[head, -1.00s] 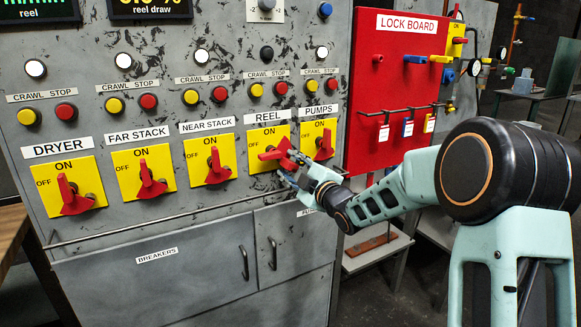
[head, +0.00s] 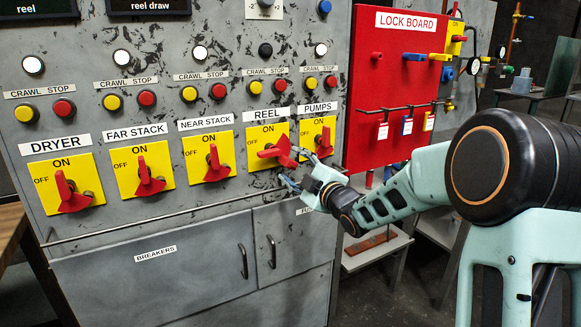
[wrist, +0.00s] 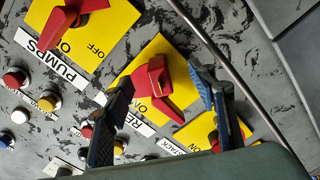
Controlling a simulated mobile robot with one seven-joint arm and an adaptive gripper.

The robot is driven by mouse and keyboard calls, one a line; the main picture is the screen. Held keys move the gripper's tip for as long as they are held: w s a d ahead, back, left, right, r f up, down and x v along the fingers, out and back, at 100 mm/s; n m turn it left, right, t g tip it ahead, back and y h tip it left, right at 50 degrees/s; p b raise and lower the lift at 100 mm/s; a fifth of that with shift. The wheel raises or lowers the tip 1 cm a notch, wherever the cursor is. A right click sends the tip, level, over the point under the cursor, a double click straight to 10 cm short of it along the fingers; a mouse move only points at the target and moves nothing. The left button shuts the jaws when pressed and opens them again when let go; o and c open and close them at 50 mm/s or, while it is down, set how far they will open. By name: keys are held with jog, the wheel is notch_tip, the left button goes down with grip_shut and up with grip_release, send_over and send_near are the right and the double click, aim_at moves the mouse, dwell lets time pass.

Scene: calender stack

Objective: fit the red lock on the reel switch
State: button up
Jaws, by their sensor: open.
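The reel switch (head: 276,153) is a red handle on a yellow plate under the REEL label. Its handle is turned sideways toward the OFF side, unlike the upright handles beside it. It also shows in the wrist view (wrist: 155,84). My gripper (head: 303,167) is open at the switch. In the wrist view my gripper (wrist: 160,80) has its two dark fingers spread on either side of the red handle, with a gap on the right side. A small red piece (head: 377,57), which looks like the red lock, is on the red lock board (head: 398,85) at the upper left.
Blue (head: 414,58) and yellow (head: 440,58) pieces sit beside the red one. Several tags hang from a rail (head: 405,108) lower on the board. The pumps switch (head: 322,142) is close on the right. A long rail (head: 150,218) runs below the switches.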

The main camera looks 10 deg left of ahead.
jog(key=shift+b+v, duration=0.55)
jog(key=shift+v, duration=1.95)
